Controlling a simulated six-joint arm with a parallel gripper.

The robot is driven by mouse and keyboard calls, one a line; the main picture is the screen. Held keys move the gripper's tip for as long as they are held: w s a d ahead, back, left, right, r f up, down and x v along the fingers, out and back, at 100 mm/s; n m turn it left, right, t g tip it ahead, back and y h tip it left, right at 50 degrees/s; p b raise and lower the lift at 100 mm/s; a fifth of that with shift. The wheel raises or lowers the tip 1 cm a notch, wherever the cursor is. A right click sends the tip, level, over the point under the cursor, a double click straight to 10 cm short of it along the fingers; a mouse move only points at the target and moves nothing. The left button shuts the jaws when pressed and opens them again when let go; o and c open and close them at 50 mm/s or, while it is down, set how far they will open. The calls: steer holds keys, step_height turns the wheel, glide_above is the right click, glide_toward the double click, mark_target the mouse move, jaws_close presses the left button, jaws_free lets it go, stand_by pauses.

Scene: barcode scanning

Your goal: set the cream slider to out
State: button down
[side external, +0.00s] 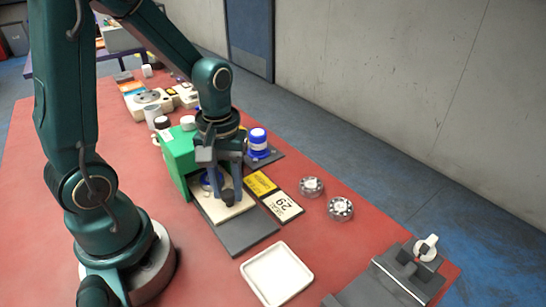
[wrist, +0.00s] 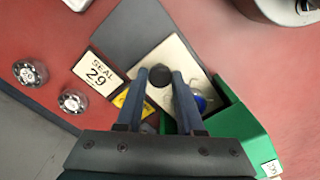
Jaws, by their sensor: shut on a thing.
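The cream slider (side external: 236,210) is a flat cream plate sticking out of a green housing (side external: 178,160) over a dark grey base plate (side external: 246,234). It also shows in the wrist view (wrist: 176,50), with the green housing (wrist: 238,122) at lower right. A black knob (wrist: 160,79) stands on the slider. My gripper (wrist: 160,74) points down over the slider and is shut on the knob, a finger on each side. A blue round thing (wrist: 200,103) lies on the slider beside a finger, partly hidden. In the side view my gripper (side external: 226,194) covers part of the slider.
A white "SEAL 29" card (side external: 282,207) and a yellow label (side external: 261,183) lie beside the base plate. Two round dials (side external: 341,208) sit further right. A white tray (side external: 276,275) is in front.

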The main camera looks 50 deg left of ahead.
steer(key=d, duration=0.6)
steer(key=shift+d, duration=0.3)
steer(key=c, duration=0.8)
jaws_free()
steer(key=shift+r, duration=0.15)
steer(key=shift+r, duration=2.45)
